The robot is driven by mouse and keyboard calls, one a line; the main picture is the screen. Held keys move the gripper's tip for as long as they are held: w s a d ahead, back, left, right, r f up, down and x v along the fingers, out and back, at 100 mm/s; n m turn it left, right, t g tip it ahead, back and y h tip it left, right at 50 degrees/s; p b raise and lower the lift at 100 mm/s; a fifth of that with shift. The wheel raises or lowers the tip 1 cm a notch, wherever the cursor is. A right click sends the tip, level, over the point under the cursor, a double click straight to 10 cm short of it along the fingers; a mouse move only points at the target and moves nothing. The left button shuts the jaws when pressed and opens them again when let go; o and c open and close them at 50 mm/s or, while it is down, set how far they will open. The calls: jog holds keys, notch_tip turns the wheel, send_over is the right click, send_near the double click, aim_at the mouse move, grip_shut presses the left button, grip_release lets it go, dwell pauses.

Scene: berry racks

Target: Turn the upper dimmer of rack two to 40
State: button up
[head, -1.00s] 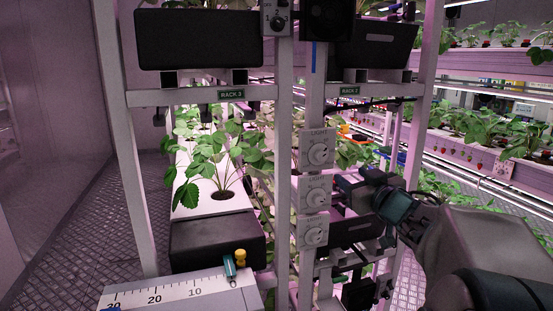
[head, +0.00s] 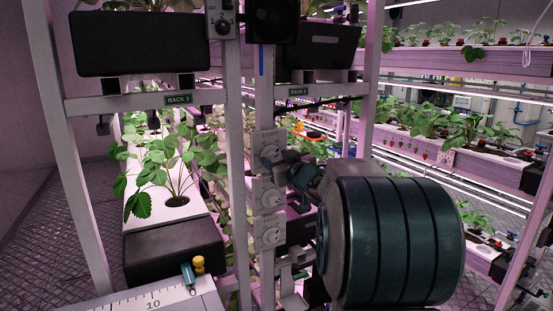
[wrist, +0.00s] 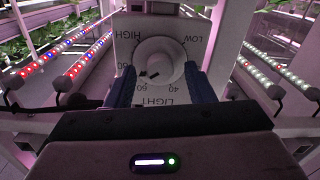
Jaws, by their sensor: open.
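The upper dimmer (head: 266,138) is the top one of a column of light dimmers on the post by the rack 2 sign (head: 299,92). My gripper (head: 276,158) is at its front and hides part of it. In the wrist view its dial plate is upside down, with LIGHT, LOW, HIGH and numbers including 40 and 60. The pale round knob (wrist: 158,60) is between the two dark fingers of my gripper (wrist: 158,80), which stand apart on either side. I cannot tell whether they touch it. A dark mark on the knob points toward the 60 side.
Two more dimmers, the middle one (head: 268,195) and lower one (head: 269,233), sit below. The rack 3 sign (head: 178,100), a strawberry plant (head: 172,165) and a ruler-marked panel (head: 160,300) are at left. A small switch (head: 222,27) is above.

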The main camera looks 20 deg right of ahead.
jog(key=shift+w, duration=0.25)
jog(key=c, duration=1)
